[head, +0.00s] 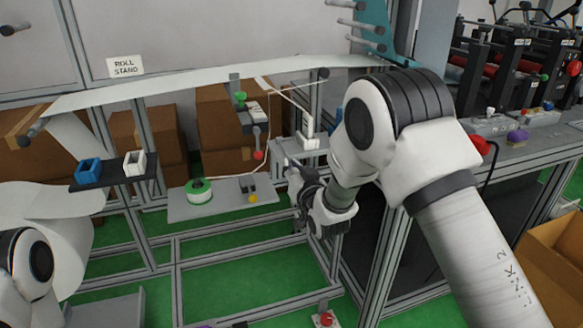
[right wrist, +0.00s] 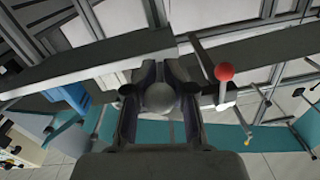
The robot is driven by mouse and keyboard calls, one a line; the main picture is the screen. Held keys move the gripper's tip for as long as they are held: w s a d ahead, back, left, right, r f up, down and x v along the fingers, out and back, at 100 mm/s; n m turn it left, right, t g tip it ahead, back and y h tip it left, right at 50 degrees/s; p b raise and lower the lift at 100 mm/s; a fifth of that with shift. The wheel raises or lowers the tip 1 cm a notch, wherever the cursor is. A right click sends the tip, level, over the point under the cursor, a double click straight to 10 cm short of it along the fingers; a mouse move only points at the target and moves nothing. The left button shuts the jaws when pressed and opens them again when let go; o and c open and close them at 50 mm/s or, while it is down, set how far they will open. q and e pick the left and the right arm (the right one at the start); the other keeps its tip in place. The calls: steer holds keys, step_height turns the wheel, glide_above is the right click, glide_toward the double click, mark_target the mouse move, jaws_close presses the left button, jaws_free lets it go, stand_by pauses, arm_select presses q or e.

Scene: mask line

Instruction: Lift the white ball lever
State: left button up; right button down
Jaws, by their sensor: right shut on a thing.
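The white ball (right wrist: 160,97) of the lever shows greyish between the two dark fingers in the right wrist view. My right gripper (right wrist: 160,100) is shut on it, with one finger on each side. In the head view my right gripper (head: 299,190) is at the middle of the frame frontage, below a small white-topped block (head: 297,145). The ball and its lever are hidden there by the gripper. Of my left arm only a link shows at the lower left corner; its gripper is out of view.
A red ball lever (head: 258,155) hangs left of the gripper; it also shows close beside the fingers in the right wrist view (right wrist: 224,72). A small yellow ball (head: 253,198) and a green-and-white spool (head: 199,191) are on a grey shelf (head: 222,208). Metal frame bars surround the gripper.

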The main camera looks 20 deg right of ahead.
step_height(320, 180, up, 4)
steer(key=g+p, duration=0.3)
steer(key=p, duration=0.4)
steer(key=shift+f+p, duration=0.1)
steer(key=shift+p, duration=0.3)
steer(key=shift+w+r, duration=0.1)
steer(key=shift+r, duration=0.15)
steer(key=c, duration=1.3)
jaws_free()
steer(key=shift+r, duration=0.15)
steer(key=shift+s, duration=0.25)
